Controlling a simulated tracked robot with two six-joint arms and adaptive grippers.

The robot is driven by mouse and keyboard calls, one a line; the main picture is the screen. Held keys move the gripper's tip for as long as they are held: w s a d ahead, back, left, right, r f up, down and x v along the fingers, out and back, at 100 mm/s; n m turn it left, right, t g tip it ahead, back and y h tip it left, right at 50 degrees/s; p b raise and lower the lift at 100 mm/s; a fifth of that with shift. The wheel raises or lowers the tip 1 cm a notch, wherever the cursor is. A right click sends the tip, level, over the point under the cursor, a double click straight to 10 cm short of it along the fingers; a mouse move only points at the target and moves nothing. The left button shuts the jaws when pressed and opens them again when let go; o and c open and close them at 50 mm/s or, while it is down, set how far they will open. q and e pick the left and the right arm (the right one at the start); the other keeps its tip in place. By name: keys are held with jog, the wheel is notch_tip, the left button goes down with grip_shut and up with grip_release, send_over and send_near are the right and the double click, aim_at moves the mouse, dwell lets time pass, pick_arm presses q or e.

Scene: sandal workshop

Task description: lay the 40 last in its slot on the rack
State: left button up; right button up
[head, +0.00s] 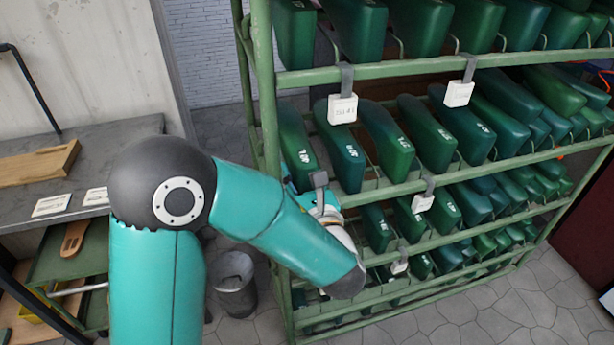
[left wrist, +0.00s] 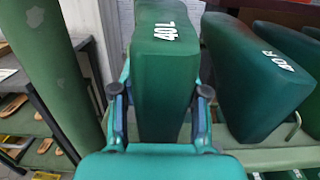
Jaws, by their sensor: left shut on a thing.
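The green last marked 40 L (head: 297,145) is at the left end of the rack's second row from the top, beside the left post. In the left wrist view, this last (left wrist: 163,75) stands between the two fingers of my left gripper (left wrist: 160,100), which is shut on it. In the head view my left gripper (head: 318,192) is partly hidden by my forearm. The last marked 40 R (head: 340,150) lies just right of it, with a gap between them; it also shows in the left wrist view (left wrist: 262,75). Whether the held last rests on its shelf is hidden.
The green rack (head: 262,90) holds several rows of lasts, with white tags on its rails. Its left post (left wrist: 50,75) is close to my gripper. A grey bench (head: 100,135) is at left; a bin (head: 235,285) stands on the floor.

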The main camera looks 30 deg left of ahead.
pick_arm(q)
jog(key=shift+x, duration=1.15)
jog(key=shift+d+f, duration=0.15)
jog(key=shift+f, duration=0.2)
jog(key=shift+s+f+b, duration=0.1)
jog(key=shift+f+b, duration=0.4)
jog(key=shift+b, duration=0.2)
pick_arm(e)
jog(key=shift+w+f, duration=0.4)
jog(key=shift+f, duration=0.25)
pick_arm(q)
jog(key=shift+f, duration=0.15)
pick_arm(e)
jog(key=shift+f, duration=0.1)
pick_arm(q)
jog(key=o, duration=1.2)
jog(key=shift+f, duration=0.1)
jog(key=shift+s, duration=0.1)
